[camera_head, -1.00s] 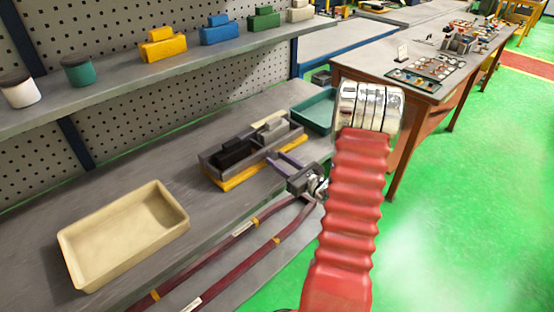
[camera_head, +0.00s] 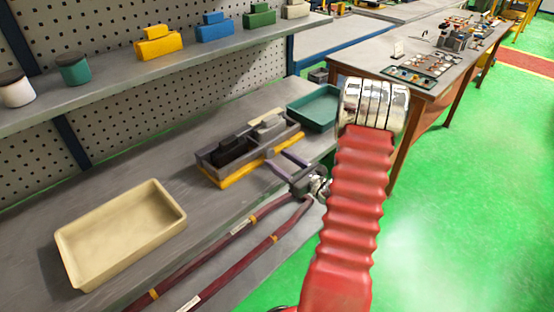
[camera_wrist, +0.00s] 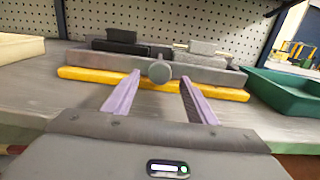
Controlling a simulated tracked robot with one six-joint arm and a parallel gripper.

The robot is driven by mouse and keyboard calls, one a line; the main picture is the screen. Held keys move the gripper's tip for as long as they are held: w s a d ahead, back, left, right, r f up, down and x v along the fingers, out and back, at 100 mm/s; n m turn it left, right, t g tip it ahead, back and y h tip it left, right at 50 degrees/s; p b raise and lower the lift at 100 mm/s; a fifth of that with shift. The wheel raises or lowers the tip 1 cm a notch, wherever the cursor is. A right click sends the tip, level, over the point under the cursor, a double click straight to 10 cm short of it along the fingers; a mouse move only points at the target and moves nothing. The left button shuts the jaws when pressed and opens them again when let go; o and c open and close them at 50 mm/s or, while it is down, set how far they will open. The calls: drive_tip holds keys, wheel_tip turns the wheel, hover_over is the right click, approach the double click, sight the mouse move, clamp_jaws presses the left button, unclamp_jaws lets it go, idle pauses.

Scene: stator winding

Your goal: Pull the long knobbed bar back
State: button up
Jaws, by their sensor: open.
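The grey fixture (camera_head: 206,174) stands on the bench on a yellow base (camera_head: 222,181). In it lie a dark block (camera_head: 232,149) and a lighter grey block (camera_head: 269,126). In the wrist view, a round grey knob (camera_wrist: 159,72) shows at the front of the fixture (camera_wrist: 215,77), end-on. The bar behind the knob is hidden. My gripper (camera_head: 280,160) is open, its two purple fingers reaching toward the fixture's front. In the wrist view, the knob appears between the fingertips with a gap on either side. I cannot tell how deep it sits between them.
A cream tray (camera_head: 66,246) lies on the bench at left, and a teal tray (camera_head: 320,122) behind the fixture at right. A shelf (camera_head: 120,83) with jars and coloured blocks runs above. My red arm covers part of the bench edge. The green floor at right is clear.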

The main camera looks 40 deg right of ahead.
drive_tip(key=s, duration=1.1)
drive_tip(key=shift+s, duration=0.4)
drive_tip(key=shift+d, duration=0.15)
